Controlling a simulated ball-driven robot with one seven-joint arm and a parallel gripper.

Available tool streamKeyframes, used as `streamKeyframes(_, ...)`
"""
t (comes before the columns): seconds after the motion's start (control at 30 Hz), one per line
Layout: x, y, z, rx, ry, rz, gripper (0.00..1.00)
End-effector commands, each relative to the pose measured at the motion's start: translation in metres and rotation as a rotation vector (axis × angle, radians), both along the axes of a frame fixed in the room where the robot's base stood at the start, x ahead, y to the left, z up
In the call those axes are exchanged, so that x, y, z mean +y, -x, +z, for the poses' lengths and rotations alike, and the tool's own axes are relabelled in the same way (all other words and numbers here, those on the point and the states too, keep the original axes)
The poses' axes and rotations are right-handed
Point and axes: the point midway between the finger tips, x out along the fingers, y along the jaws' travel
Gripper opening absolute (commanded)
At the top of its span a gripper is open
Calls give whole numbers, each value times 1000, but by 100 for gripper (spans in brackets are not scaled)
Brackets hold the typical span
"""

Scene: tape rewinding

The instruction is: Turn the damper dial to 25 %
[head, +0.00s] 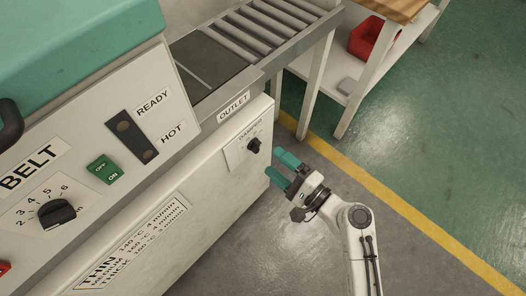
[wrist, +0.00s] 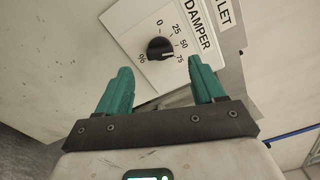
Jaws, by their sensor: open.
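The damper dial (head: 253,146) is a black knob on a white plate on the machine's side, under the OUTLET label. In the wrist view the dial (wrist: 159,48) shows beyond my fingertips, roughly centred between them, with printed marks 0, 25, 50 and 75 around it. I cannot read its pointer setting surely. My gripper (head: 274,162) has two teal fingers, spread apart and empty. It is in front of the dial, a little to its right in the head view, and appears apart from it. Both fingers also show in the wrist view (wrist: 160,66).
The machine panel holds a BELT dial (head: 57,213), a green OFF/ON switch (head: 103,169) and READY/HOT lamps. A roller conveyor (head: 262,32) extends behind, above the dial. A shelf with a red bin (head: 375,37) stands at the back right. The floor right of my arm is clear.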

Motion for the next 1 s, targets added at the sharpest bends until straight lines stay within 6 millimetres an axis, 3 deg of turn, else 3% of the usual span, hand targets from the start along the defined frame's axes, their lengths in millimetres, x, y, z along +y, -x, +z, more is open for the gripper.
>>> streamKeyframes(0.3, 37, -28, 0, 0, 2, 3, 68)
streamKeyframes(0.73, 43, -34, 0, 0, 3, 0, 68)
streamKeyframes(1.0, 43, -33, 0, 0, 3, 0, 42)
